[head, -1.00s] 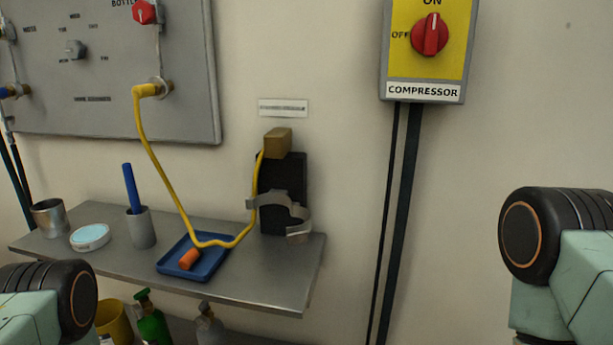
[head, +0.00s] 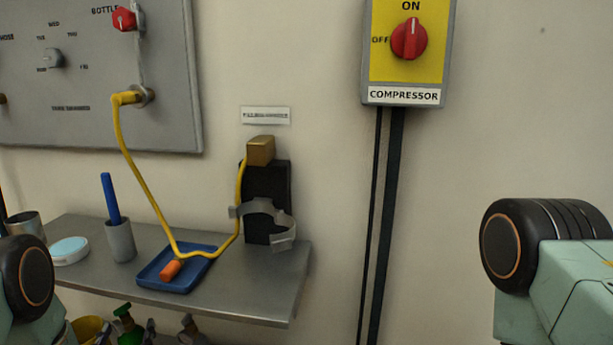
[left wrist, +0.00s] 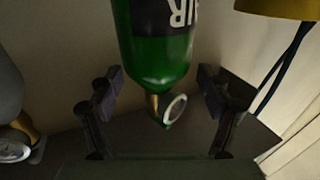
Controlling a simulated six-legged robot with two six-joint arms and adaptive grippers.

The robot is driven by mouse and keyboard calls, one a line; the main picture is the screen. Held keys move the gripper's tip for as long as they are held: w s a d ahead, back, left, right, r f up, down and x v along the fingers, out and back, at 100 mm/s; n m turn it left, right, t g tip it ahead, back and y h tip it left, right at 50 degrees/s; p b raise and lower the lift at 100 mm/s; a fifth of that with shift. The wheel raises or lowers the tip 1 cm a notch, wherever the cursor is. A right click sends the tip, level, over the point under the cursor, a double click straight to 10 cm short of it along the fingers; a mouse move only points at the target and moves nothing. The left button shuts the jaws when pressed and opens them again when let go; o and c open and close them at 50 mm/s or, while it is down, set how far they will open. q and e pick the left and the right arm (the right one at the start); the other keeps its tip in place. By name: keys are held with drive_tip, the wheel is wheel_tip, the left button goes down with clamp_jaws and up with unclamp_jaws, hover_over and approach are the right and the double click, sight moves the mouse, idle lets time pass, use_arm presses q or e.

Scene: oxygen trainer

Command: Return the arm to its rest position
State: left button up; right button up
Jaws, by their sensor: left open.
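My left arm's joint shows at the lower left of the head view. My left gripper (head: 127,336) shows only in small dark parts at the bottom edge there, near a green bottle (head: 130,322) below the shelf. In the left wrist view the left gripper (left wrist: 160,100) is open, with its two dark fingers well apart. The green bottle (left wrist: 158,50) with its brass neck and pale ring appears in the gap between them. No finger visibly touches it. Part of my right arm shows at the right of the head view; its gripper is out of view.
A metal shelf (head: 230,295) holds a blue tray (head: 150,283) with an orange piece (head: 171,268), a grey cup (head: 121,242) and a white round dish (head: 70,251). A yellow hose (head: 140,175) runs to the grey panel (head: 170,60). The compressor switch box (head: 380,70) hangs on the wall.

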sight(118, 324)
use_arm(q)
drive_tip(key=r, duration=0.1)
drive_tip(key=r+p, duration=0.2)
drive_tip(key=shift+s+a+r, duration=0.2)
drive_tip(key=shift+s+r, duration=0.1)
drive_tip(key=shift+r, duration=0.1)
drive_tip(key=s+a+p, duration=0.1)
drive_tip(key=s+p, duration=0.1)
drive_tip(key=s, duration=0.7)
drive_tip(key=s+a+h+p, duration=0.1)
drive_tip(key=s+a+p, duration=0.1)
drive_tip(key=s, duration=0.6)
drive_tip(key=shift+s+a+m+p, duration=0.3)
drive_tip(key=shift+s+m+p, duration=0.1)
drive_tip(key=shift+p, duration=0.15)
drive_tip(key=shift+w, duration=0.1)
drive_tip(key=shift+w+d+r, duration=0.1)
drive_tip(key=shift+r, duration=0.05)
